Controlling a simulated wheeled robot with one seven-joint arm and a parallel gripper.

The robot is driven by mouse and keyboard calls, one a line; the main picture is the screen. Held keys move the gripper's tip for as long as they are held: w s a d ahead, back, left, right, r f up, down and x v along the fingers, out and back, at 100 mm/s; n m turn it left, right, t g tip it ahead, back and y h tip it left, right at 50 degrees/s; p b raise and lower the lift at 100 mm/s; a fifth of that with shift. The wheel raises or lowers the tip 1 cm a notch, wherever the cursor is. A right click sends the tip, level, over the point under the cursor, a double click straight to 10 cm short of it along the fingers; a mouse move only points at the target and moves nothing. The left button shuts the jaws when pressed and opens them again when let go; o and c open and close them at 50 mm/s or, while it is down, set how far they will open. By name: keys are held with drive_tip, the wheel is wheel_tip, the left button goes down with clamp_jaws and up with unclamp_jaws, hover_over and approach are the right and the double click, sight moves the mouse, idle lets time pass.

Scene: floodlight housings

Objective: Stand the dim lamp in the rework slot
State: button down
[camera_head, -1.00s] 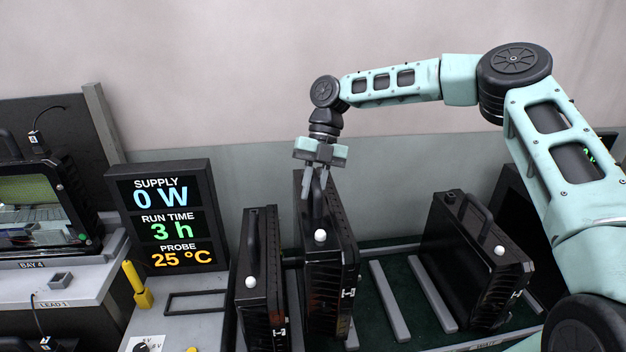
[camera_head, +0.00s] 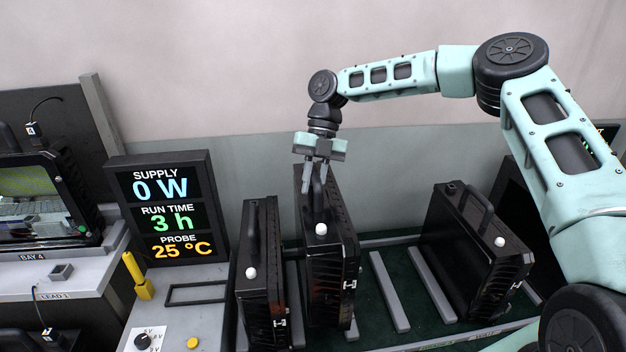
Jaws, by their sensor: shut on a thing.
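My gripper (camera_head: 317,185) is shut on the handle of the middle black floodlight housing (camera_head: 335,265), which has a white knob on top. This housing stands nearly upright in the green-floored rack (camera_head: 380,340); I cannot tell whether its base touches the floor. A second black housing (camera_head: 262,285) stands close to its left, upright. A third housing (camera_head: 470,255) stands at the right of the rack, tilted in the picture. No lamp is seen lit, and I cannot tell from these frames which one is dim. The label on the rack's front edge is too small to read.
Grey divider bars (camera_head: 390,290) lie on the rack floor, with free room between the middle and right housings. A display (camera_head: 168,205) reads supply 0 W, run time 3 h, probe 25 °C. A yellow post (camera_head: 138,277) stands before it. Another floodlight (camera_head: 45,205) sits in bay 4.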

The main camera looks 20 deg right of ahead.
sight(312, 198)
drive_tip(key=shift+a+f+b, duration=0.1)
drive_tip(key=shift+f+b, duration=0.85)
drive_tip(key=shift+f, duration=0.8)
drive_tip(key=shift+f+b, duration=1.45)
drive_tip(key=shift+f, duration=1.4)
idle(3.4)
